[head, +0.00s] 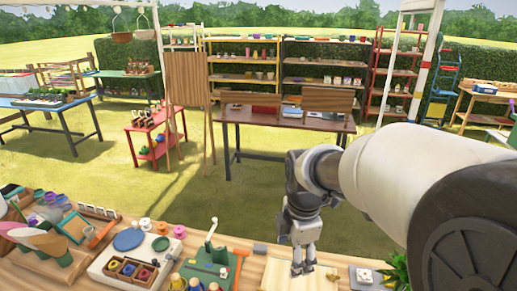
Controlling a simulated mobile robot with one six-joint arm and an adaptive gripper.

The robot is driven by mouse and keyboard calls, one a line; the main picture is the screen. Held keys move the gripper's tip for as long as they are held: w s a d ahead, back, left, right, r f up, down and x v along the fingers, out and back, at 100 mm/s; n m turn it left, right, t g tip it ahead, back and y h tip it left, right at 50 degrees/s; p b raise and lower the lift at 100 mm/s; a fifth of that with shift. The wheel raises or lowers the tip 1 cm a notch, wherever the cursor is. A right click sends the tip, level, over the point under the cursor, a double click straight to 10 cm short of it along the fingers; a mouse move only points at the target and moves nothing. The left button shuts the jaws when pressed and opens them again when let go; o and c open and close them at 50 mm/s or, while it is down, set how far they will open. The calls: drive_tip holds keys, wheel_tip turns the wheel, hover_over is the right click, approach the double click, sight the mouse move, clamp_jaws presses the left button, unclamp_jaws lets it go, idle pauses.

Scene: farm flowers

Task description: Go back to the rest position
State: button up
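My gripper (303,267) hangs pointing down at the end of my arm, over the front wooden table (272,275), right of the middle of the head view. Its two fingers look close together, but at this size I cannot tell whether they are open or shut. I see no object clearly held between them. A light board (325,277) lies on the table just behind and below the fingertips. I cannot tell whether the fingertips touch it.
Left of my gripper are a green tool base (205,272) with an upright lever, a white tray with small boxes (130,262), and several spools. A plant (399,268) stands at right. Beyond the grass are a brown table (265,117), an easel (190,90) and shelves (325,65).

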drive_tip(key=s+d+f+m+t+b, duration=0.1)
drive_tip(key=s+d+m+t+b, duration=0.2)
drive_tip(key=s+m, duration=0.65)
drive_tip(key=s+d+f+m+b, duration=0.1)
drive_tip(key=s+d+m+b, duration=0.25)
drive_tip(key=s+m, duration=0.65)
drive_tip(key=m+g, duration=0.5)
drive_tip(key=m, duration=0.1)
hover_over(264, 290)
wheel_tip(264, 290, down, 14)
wheel_tip(264, 290, down, 17)
drive_tip(key=b, duration=0.4)
